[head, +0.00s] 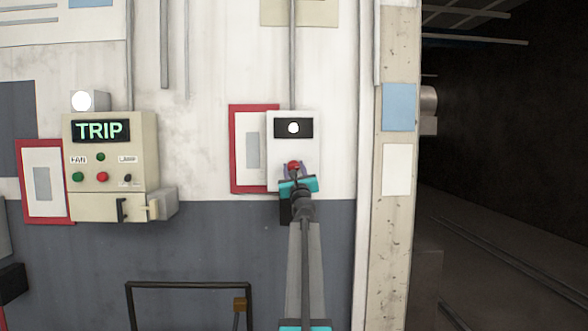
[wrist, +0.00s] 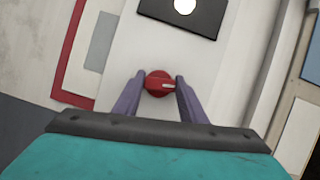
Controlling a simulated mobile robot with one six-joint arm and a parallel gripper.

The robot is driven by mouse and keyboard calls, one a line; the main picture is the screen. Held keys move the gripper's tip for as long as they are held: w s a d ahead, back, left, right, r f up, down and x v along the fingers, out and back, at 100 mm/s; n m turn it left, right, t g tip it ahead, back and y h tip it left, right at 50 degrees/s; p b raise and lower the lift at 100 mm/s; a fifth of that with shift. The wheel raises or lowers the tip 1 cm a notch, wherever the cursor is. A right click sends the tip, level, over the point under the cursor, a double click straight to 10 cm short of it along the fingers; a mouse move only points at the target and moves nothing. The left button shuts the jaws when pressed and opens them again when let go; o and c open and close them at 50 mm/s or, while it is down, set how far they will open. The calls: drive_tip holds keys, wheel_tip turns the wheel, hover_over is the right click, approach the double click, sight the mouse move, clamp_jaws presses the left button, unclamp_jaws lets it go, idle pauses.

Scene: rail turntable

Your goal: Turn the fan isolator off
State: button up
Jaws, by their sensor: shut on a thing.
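The isolator is a white box (head: 309,152) on the wall with a black panel (head: 293,128) and a lit white lamp in it. Part of the knob's lower side is close behind the gripper body.
A beige control box (head: 140,165) to the left shows a lit TRIP sign (head: 100,131), with FAN and LAMP labels and several buttons. Red-framed plates (head: 248,108) hang on the wall. A dark rail frame (head: 190,285) stands low in front. A dark opening (head: 500,130) lies right.

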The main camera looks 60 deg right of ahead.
drive_tip(key=n+y, duration=0.1)
drive_tip(key=n, duration=0.1)
drive_tip(key=n+t+y, duration=0.1)
drive_tip(key=n, duration=0.2)
drive_tip(key=shift+s+d+p, duration=0.1)
drive_tip(key=shift+p, duration=0.25)
drive_tip(key=n+y, duration=0.1)
drive_tip(key=n, duration=0.2)
drive_tip(key=n+y+b, duration=0.1)
drive_tip(key=n+y, duration=0.1)
drive_tip(key=n, duration=0.2)
drive_tip(key=n+y, duration=0.1)
drive_tip(key=n, duration=0.3)
drive_tip(key=shift+r+t+y, duration=0.15)
drive_tip(key=shift+t+y, duration=0.15)
drive_tip(key=shift+t, duration=0.1)
drive_tip(key=shift+n+g+y+b, duration=0.3)
drive_tip(key=shift+n+g+y, duration=0.2)
drive_tip(key=shift+n, duration=1.1)
drive_tip(key=o, duration=1.1)
drive_tip(key=shift+c, duration=0.2)
drive_tip(key=shift+s, duration=0.1)
